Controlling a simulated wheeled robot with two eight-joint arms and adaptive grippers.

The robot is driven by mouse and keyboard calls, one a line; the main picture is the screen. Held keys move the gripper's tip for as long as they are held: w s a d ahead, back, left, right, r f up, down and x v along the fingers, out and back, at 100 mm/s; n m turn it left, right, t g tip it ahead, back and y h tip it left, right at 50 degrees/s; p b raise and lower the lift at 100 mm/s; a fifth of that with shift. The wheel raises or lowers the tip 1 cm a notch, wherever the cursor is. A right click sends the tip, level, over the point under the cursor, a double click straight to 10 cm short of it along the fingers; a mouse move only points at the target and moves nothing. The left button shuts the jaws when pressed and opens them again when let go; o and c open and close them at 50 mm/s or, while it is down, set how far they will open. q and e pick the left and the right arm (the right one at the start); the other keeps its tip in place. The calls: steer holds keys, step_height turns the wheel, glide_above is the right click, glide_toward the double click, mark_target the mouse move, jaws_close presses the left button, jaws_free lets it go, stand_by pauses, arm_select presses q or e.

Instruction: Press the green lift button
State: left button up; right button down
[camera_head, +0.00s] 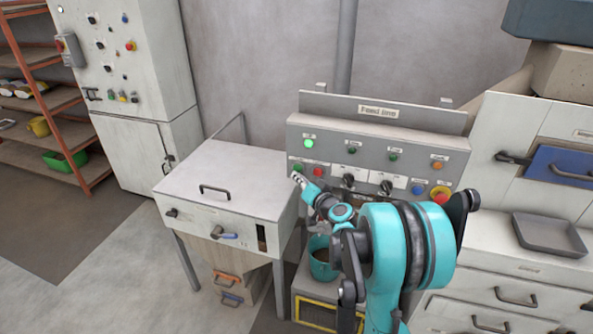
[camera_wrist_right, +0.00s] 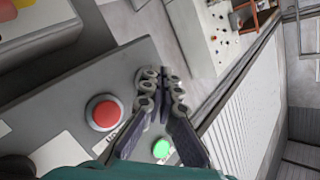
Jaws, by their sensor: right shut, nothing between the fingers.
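The grey control panel (camera_head: 375,150) under the "Feed line" sign carries a green button (camera_head: 298,167) at the left of its lower row, beside a red button (camera_head: 318,171). The label text is too small to read. My right gripper (camera_head: 297,177) is shut and empty, with its fingertips at the green button's lower edge; I cannot tell whether they touch it. In the right wrist view, the closed fingers (camera_wrist_right: 162,80) lie over the panel beside the red button (camera_wrist_right: 105,113), and the green button appears hidden behind them. My left gripper is not in view.
A lit green lamp (camera_head: 308,143) sits above the green button. Black knobs and other buttons, including a red one on yellow (camera_head: 440,194), lie to the right. A white-topped cabinet (camera_head: 225,180) stands close to the left. A teal bucket (camera_head: 322,268) is below the panel.

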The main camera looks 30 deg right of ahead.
steer(key=s+a, duration=0.3)
steer(key=a, duration=0.1)
steer(key=shift+s+a, duration=0.25)
steer(key=shift+s, duration=0.15)
steer(key=s+a+f+n+g+y+b, duration=0.2)
steer(key=s+a+n, duration=0.15)
steer(key=a, duration=0.55)
steer(key=s+a+f+n+g+y+b, duration=0.1)
steer(key=s+a+n+g+b, duration=0.15)
steer(key=s+a, duration=0.4)
steer(key=s+a+f+n+g+h+b, duration=0.1)
steer(key=s+f, duration=0.3)
steer(key=s, duration=0.4)
steer(key=s+a+f+n+g+b, duration=0.1)
steer(key=s+a+f+g, duration=0.2)
steer(key=s, duration=0.4)
steer(key=shift+s+a+f+g+h, duration=0.35)
steer(key=shift+a+f+g+h, duration=0.05)
steer(key=shift+f+g, duration=0.1)
